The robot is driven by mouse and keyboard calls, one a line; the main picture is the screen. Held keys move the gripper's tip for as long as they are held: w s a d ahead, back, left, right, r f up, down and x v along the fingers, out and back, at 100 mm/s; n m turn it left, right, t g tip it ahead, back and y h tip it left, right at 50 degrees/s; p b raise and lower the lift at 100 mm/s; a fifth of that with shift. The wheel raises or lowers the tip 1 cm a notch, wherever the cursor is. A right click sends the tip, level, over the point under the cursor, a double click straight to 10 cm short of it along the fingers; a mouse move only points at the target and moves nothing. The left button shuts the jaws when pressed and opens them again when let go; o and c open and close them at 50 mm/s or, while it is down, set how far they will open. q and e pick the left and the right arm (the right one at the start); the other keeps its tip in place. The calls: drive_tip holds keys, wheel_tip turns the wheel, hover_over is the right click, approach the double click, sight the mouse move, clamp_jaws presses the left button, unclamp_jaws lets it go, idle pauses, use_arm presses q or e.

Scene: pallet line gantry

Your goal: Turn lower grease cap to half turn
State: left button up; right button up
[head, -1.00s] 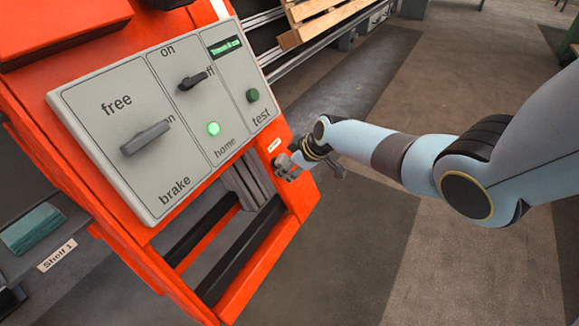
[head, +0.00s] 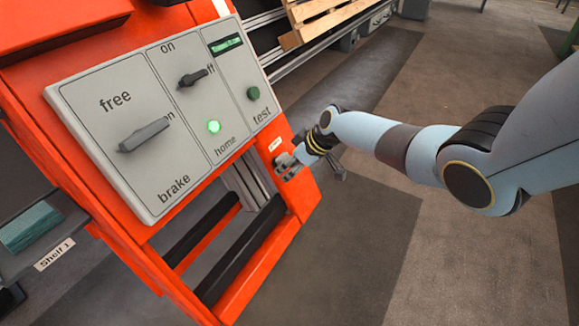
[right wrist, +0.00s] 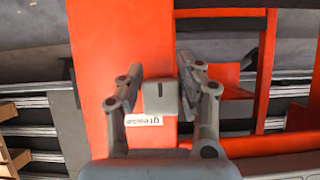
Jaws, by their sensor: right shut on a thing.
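The grease cap (right wrist: 160,97) is a grey block with a dark line mark on its face. It sits on the orange post in the right wrist view, beside a white label reading "grease" (right wrist: 143,119), which appears upside down there. My right gripper (right wrist: 164,84) has its two fingers on either side of the cap, shut on it. In the head view my right gripper (head: 288,165) is at the orange frame's right post, just below a small white label (head: 275,144). The cap is mostly hidden by the fingers there. My left gripper is not in view.
A grey control panel (head: 125,185) with a free/brake lever, an on/off switch, a lit green lamp and a green test button stands left of my gripper. Orange frame bars (head: 290,215) surround an opening below. The floor at right is clear.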

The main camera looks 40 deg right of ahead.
drive_tip(key=o, duration=1.2)
drive_tip(key=shift+s, duration=0.1)
drive_tip(key=shift+c, duration=0.2)
drive_tip(key=v, duration=1.2)
